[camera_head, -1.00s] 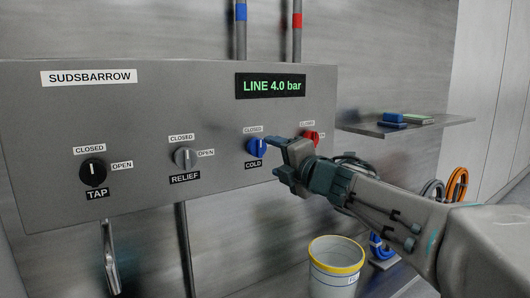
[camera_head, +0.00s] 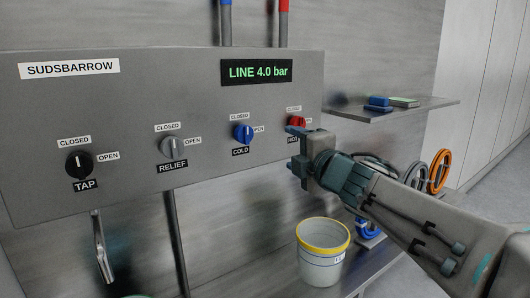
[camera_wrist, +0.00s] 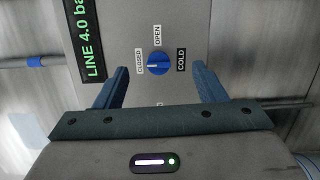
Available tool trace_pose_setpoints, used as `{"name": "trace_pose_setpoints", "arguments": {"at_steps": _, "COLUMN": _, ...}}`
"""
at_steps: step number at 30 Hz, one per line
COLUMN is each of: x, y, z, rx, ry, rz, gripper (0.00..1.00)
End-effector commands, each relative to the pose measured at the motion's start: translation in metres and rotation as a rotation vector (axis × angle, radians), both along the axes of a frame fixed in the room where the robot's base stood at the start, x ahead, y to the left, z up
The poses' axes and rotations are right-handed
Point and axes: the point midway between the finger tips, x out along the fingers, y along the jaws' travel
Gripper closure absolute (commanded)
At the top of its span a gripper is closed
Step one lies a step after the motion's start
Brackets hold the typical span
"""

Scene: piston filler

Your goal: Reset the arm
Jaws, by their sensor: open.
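My gripper (camera_head: 292,148) is open and empty, held out from the panel, below and right of the blue COLD knob (camera_head: 242,132) and in front of the HOT label. In the wrist view the COLD knob (camera_wrist: 158,63) shows between the two spread fingers (camera_wrist: 160,80), apart from them, with its pointer toward CLOSED. The red HOT knob (camera_head: 296,122) is just above the upper finger; its setting is hard to read. The grey RELIEF knob (camera_head: 172,146) and black TAP knob (camera_head: 79,163) have their marks up toward CLOSED.
The grey panel (camera_head: 120,110) has a display (camera_head: 256,72) reading LINE 4.0 bar. A yellow-rimmed bucket (camera_head: 322,262) stands below my gripper. A shelf (camera_head: 430,106) with a blue block (camera_head: 378,103) juts from the wall at right.

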Motion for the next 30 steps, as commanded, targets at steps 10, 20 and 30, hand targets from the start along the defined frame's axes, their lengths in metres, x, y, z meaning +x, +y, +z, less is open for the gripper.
{"name": "trace_pose_setpoints", "arguments": {"at_steps": 10, "x": -0.053, "y": -0.098, "z": -0.045, "rx": 0.642, "ry": 0.546, "rz": -0.672, "gripper": 0.36}}
{"name": "trace_pose_setpoints", "arguments": {"at_steps": 20, "x": -0.186, "y": -0.092, "z": -0.115, "rx": 1.098, "ry": 1.107, "rz": -1.237, "gripper": 0.36}}
{"name": "trace_pose_setpoints", "arguments": {"at_steps": 30, "x": -0.229, "y": -0.075, "z": -0.129, "rx": 1.191, "ry": 1.279, "rz": -1.391, "gripper": 0.36}}
